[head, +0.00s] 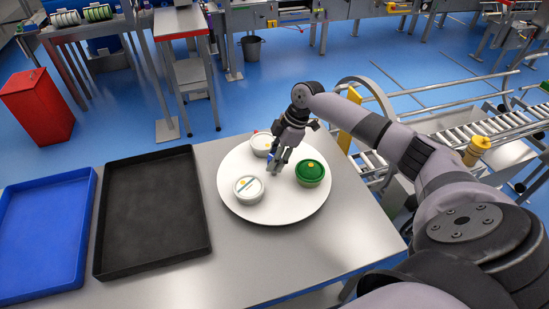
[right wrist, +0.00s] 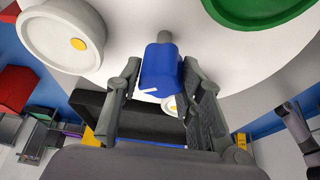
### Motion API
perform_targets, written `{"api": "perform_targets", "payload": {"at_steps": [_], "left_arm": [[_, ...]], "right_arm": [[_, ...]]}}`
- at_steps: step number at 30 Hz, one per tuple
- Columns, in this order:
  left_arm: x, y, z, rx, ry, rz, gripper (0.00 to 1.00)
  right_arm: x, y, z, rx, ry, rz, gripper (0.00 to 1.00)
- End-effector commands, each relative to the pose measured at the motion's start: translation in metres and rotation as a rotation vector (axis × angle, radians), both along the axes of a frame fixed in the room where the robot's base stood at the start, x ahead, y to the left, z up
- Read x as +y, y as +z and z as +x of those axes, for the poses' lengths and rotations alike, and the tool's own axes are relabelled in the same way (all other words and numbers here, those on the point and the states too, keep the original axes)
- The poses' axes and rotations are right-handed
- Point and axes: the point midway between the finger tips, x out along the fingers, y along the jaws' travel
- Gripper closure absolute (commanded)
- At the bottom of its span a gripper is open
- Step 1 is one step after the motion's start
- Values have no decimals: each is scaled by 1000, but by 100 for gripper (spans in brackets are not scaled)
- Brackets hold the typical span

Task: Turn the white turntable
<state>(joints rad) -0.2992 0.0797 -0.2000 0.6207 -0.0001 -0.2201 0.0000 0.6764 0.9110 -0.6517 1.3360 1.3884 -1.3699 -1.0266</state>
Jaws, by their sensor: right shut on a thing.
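The white turntable (head: 290,205) is a round disc on the grey table. My right gripper (head: 274,168) points down over the disc among the tubs. In the right wrist view its fingers are closed around a blue knob-like piece (right wrist: 162,70) with a grey end; its base is not clear. My left gripper is not in view.
A black tray (head: 150,252) and a blue tray (head: 45,240) lie left of the turntable. A red cabinet (head: 38,106) and a bin (head: 252,48) stand on the blue floor beyond. A roller conveyor (head: 445,133) runs at the right. The table's front strip is clear.

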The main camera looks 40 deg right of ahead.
Motion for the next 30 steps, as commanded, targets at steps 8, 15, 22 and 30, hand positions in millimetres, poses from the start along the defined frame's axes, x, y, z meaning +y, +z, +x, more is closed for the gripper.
{"api": "perform_targets", "payload": {"at_steps": [8,15,22,30], "left_arm": [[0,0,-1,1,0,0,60],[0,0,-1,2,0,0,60],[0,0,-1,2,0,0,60],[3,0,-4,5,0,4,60]], "right_arm": [[0,1,1,-3,2,0,100],[0,1,1,-3,2,0,57],[0,0,0,-2,1,-1,45],[-1,2,0,-2,1,-1,45]]}}
